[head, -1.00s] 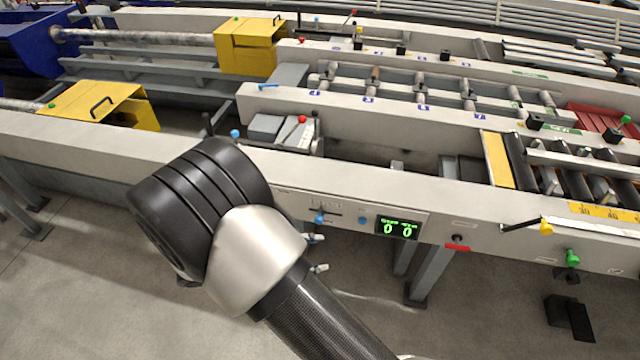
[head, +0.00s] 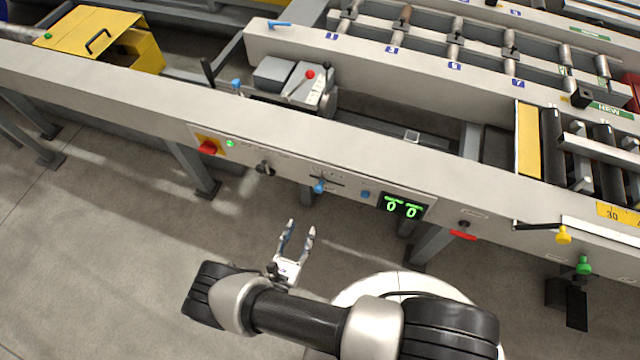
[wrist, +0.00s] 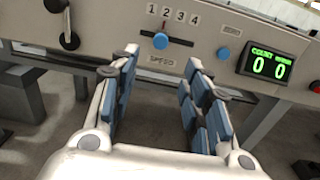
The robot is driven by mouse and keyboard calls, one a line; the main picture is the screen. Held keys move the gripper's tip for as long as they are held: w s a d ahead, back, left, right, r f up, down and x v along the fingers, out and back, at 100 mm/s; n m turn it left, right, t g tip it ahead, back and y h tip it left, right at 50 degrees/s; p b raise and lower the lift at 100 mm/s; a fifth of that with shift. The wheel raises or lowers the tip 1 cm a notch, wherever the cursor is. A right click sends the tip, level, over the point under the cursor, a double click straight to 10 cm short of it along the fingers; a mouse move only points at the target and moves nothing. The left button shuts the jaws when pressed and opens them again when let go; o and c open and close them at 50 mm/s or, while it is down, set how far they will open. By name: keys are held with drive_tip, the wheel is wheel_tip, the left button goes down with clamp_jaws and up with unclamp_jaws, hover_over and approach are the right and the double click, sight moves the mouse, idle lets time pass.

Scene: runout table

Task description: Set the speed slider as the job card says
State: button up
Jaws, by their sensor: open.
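The speed slider is a blue knob (head: 319,187) on a dark slot in the machine's front panel. My gripper (head: 301,228) is open and empty, in front of and below the panel, apart from the slider. In the wrist view my gripper's fingers (wrist: 163,75) stand either side of the knob's line, short of it. I cannot make out a job card.
A blue button (wrist: 223,53) and a green display reading 0 0 (head: 401,206) are right of the slider. A dark rotary knob (head: 264,167) and a red switch (head: 207,147) are to its left. Table legs (head: 193,168) stand below; open floor lies in front.

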sight(318, 191)
drive_tip(key=b+x, duration=0.1)
drive_tip(key=x, duration=1.5)
drive_tip(key=shift+b, duration=0.35)
drive_tip(key=shift+c, duration=0.3)
clamp_jaws()
